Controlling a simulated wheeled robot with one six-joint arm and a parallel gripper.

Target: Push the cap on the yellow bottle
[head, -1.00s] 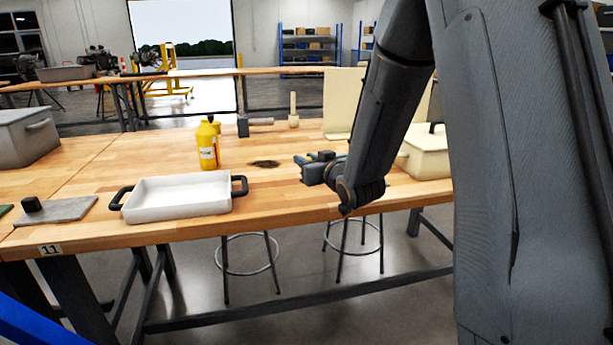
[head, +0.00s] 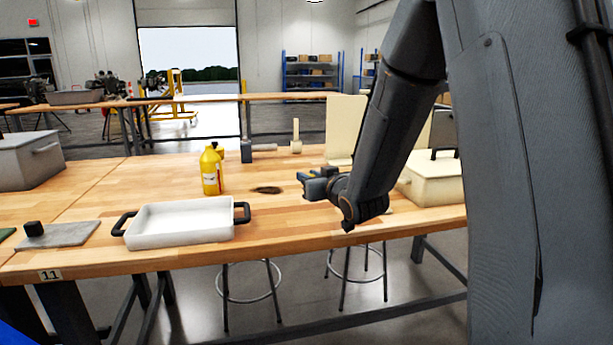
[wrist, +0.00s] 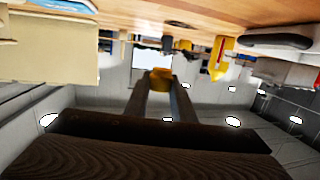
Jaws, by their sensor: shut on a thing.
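The yellow bottle (head: 210,173) stands upright on the wooden table, behind the white tray. It also shows in the wrist view (wrist: 219,58), where the picture is upside down. My gripper (head: 312,184) is to the right of the bottle and apart from it, in front of my forearm. In the wrist view my gripper (wrist: 161,84) has its two fingers closed on a small yellow cap (wrist: 161,76). The cap cannot be made out clearly in the head view.
A white tray (head: 180,237) with black handles lies at the table's front. A grey plate (head: 62,236) and grey box (head: 28,165) are at left. A cream box (head: 428,190) stands right of my gripper. Small upright parts (head: 246,151) stand behind. The table between gripper and bottle is clear.

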